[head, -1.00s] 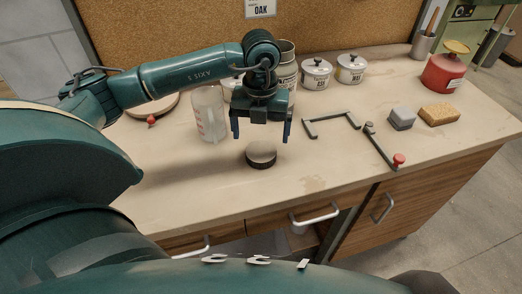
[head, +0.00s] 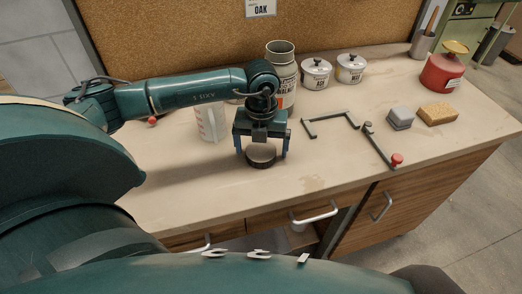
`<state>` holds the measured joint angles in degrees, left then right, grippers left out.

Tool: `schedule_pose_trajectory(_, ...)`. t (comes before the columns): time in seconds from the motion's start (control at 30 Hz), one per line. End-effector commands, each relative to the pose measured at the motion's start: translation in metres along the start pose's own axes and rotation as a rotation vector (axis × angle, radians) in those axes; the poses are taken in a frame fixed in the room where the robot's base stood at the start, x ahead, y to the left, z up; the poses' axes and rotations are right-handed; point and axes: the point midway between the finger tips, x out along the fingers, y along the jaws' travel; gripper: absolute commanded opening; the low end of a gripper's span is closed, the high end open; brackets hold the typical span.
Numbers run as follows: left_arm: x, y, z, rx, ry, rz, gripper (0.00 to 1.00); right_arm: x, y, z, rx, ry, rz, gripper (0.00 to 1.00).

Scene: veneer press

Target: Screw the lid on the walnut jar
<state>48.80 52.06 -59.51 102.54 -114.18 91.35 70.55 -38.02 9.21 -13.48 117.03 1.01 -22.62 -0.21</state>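The walnut jar (head: 283,61) is a tall pale jar with an open top and an orange-banded label, partly legible. It stands upright at the back of the counter, its lower front hidden by my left gripper. A round lid with a dark rim (head: 261,163) lies flat on the counter in front of it. My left gripper (head: 262,152) points down over the lid, with one blue finger on each side of it. The fingers are apart and I see a gap on the right side; contact on the left cannot be told. My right gripper is out of view.
Two white lidded jars (head: 316,73) (head: 350,68) stand right of the walnut jar. A clear measuring jug (head: 209,124) is left of my gripper. A black clamp with a red knob (head: 397,159), a grey block (head: 400,117), a sponge (head: 438,114) and a red can (head: 441,73) lie rightward.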

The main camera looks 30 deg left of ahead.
Motion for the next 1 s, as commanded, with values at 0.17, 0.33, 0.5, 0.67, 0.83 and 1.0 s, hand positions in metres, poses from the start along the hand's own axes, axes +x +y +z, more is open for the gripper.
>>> schedule_pose_trajectory(0.17,0.0,0.0,0.0,0.0,0.0,0.0,0.78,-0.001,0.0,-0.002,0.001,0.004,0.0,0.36)
schedule_pose_trajectory(0.33,0.0,0.0,0.0,0.0,0.0,0.0,0.64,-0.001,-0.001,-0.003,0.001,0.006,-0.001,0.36)
schedule_pose_trajectory(0.5,-0.001,0.0,0.0,0.0,0.0,0.0,0.5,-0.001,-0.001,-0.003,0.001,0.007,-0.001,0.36)
schedule_pose_trajectory(0.67,-0.001,0.0,0.0,0.0,0.0,0.0,0.45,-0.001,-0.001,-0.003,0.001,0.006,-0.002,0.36)
schedule_pose_trajectory(0.83,-0.003,0.0,0.001,0.0,-0.001,-0.001,0.45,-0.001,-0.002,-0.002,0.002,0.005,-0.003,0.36)
schedule_pose_trajectory(1.0,-0.026,0.0,0.001,0.001,-0.005,-0.002,0.45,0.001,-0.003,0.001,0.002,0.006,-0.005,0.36)
